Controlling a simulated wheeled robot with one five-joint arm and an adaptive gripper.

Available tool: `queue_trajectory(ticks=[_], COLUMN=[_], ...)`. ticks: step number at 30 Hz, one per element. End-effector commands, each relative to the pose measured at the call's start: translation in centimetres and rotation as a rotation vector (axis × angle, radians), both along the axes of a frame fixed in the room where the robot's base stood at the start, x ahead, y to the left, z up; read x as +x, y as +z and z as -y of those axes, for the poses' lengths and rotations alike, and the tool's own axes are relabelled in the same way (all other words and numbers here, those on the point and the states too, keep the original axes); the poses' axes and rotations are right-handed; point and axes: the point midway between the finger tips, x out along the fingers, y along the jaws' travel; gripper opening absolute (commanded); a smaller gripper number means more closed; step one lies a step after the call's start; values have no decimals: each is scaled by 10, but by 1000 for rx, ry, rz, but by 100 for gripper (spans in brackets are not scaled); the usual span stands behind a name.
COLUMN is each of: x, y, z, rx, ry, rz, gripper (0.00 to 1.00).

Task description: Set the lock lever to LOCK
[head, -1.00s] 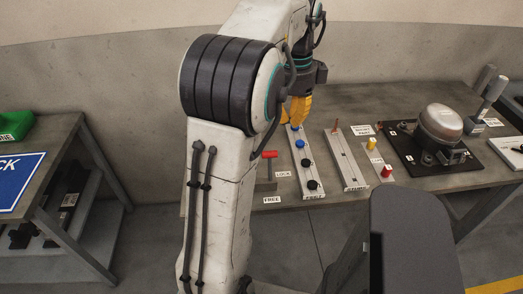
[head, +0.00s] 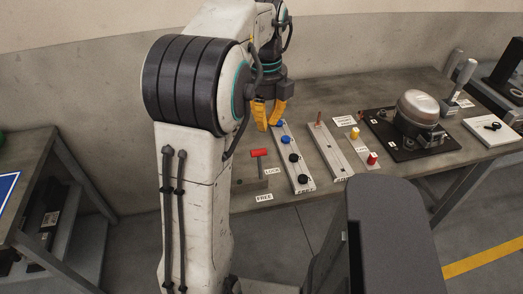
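The lock lever (head: 260,153) has a red handle on a thin grey post, near the left end of the grey bench. A LOCK label (head: 271,171) lies just right of its foot and a FREE label (head: 264,197) lies at the bench's front edge. I cannot tell clearly which label the lever is set to. My gripper (head: 268,127) has yellow fingers pointing down, with a gap between them. It is open and empty, above and behind the lever, apart from it. My arm hides the bench left of the lever.
Right of the lever stand a strip with blue and black knobs (head: 302,183), a slotted rail (head: 335,158) and a block with yellow and red knobs (head: 363,147). Farther right, a compressor (head: 417,107) sits on a black plate (head: 381,138). Another table (head: 42,150) stands left.

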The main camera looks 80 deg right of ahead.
Motion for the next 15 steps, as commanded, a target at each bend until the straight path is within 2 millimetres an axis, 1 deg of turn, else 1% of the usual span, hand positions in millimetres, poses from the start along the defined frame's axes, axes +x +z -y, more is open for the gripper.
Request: queue_trajectory(ticks=[4, 7, 15], x=[0, 0, 0], y=[-10, -22, -69], z=[0, -1, -1], rx=[2, 4, 6], ry=[-22, -22, -20], rz=[0, 0, 1], gripper=[0, 0, 0])
